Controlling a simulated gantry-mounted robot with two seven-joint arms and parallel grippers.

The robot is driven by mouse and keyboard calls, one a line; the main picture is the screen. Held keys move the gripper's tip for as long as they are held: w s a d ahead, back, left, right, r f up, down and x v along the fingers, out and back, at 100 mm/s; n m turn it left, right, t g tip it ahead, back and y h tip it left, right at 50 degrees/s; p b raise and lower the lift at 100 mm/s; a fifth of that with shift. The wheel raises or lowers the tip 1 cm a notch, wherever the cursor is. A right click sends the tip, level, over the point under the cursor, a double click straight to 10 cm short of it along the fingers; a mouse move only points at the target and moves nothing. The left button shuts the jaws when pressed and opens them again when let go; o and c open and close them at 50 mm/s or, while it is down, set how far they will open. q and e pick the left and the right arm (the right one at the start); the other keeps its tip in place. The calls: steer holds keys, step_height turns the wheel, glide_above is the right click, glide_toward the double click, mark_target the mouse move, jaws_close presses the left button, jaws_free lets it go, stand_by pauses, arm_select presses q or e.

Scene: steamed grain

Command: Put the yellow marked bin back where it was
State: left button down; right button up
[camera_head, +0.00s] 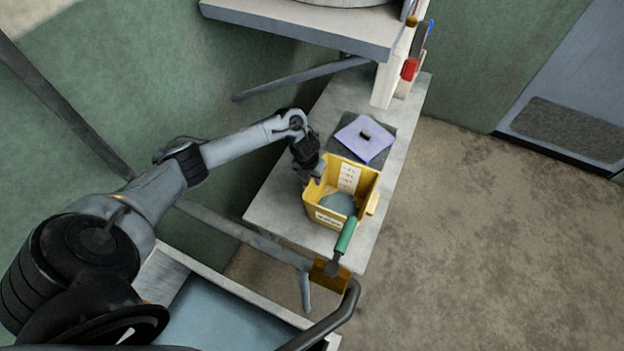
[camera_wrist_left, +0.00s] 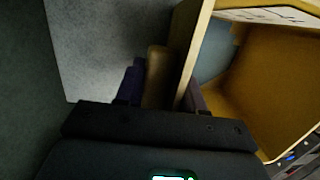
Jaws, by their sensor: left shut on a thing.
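The yellow bin (camera_head: 370,190) is over the narrow grey bench, upright, with white labels on its walls. A blue-grey round thing (camera_head: 338,204) lies inside it. Whether its base touches the bench I cannot tell. My left gripper (camera_head: 312,174) is at the bin's left side, shut on a grip there. In the left wrist view, the tan grip (camera_wrist_left: 156,78) sits between the fingers beside the bin's wall (camera_wrist_left: 188,45). My right gripper is not in view.
The bench (camera_head: 272,205) has a lilac cloth (camera_head: 362,138) with a small dark piece behind the bin. A green-handled tool (camera_head: 346,236) is at the bin's front. A raised grey shelf (camera_head: 300,22) is at the back. A metal-rimmed cart (camera_head: 215,312) stands in front.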

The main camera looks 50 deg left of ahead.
arm_select(q)
steer(key=shift+f, duration=0.6)
steer(key=c, duration=0.7)
jaws_free()
steer(key=r+p, duration=0.1)
steer(key=r, duration=0.2)
steer(key=s+r+p, duration=0.1)
steer(key=r, duration=0.3)
steer(key=r+p, duration=0.1)
steer(key=r, duration=0.2)
steer(key=shift+s+r, duration=0.3)
steer(key=shift+r, duration=0.65)
steer(key=shift+r+p, duration=0.1)
steer(key=shift+p, duration=0.25)
